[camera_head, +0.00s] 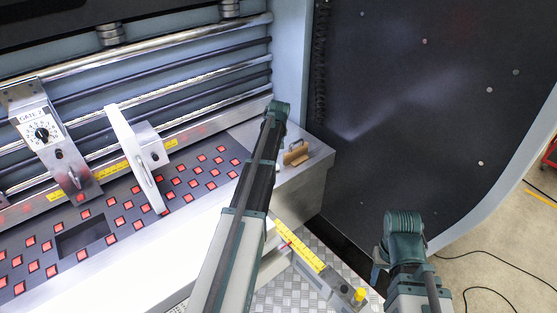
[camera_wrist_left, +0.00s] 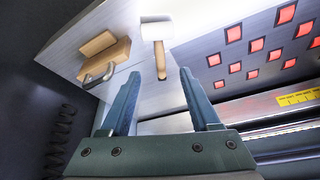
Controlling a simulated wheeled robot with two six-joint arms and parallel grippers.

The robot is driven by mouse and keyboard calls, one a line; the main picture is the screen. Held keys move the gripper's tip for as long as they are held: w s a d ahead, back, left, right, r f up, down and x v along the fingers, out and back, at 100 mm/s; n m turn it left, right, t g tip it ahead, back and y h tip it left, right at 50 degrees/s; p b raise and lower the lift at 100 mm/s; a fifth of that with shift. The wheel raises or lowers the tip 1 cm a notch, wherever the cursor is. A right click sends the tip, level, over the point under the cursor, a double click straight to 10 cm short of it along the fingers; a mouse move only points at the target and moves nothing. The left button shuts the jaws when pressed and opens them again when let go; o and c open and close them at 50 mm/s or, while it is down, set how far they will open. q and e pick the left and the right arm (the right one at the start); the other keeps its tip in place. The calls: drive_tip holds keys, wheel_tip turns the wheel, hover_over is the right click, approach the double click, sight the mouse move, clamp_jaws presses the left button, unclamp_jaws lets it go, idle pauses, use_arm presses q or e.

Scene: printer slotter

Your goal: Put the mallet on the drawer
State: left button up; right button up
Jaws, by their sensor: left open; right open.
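The mallet, with a white head (camera_wrist_left: 157,29) and a wooden handle (camera_wrist_left: 160,58), lies on the metal surface in the left wrist view. I cannot make it out in the head view, where my left arm covers part of that surface. My left gripper (camera_wrist_left: 160,73) is open, its fingertips on either side of the handle's near end; it also shows in the head view (camera_head: 278,110). A wooden block (camera_head: 296,156) and a metal handle (camera_head: 297,145) sit at the right end of the surface. I cannot tell which part is the drawer. My right gripper (camera_head: 381,265) is open, apart at lower right.
Red square buttons (camera_head: 182,181) cover the dark panel to the left. A dial unit (camera_head: 42,133) and a slanted white guide (camera_head: 133,150) stand over it. A yellow ruler bar (camera_head: 300,245) lies below the surface's front edge. A dark wall (camera_head: 420,110) rises at right.

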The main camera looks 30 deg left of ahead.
use_arm(q)
drive_tip(key=b+x, duration=0.8)
drive_tip(key=shift+f, duration=0.3)
drive_tip(key=b+x, duration=0.5)
drive_tip(key=shift+w+a+f, duration=0.2)
drive_tip(key=shift+w, duration=0.15)
drive_tip(key=shift+r, duration=0.15)
drive_tip(key=shift+c, duration=0.4)
clamp_jaws()
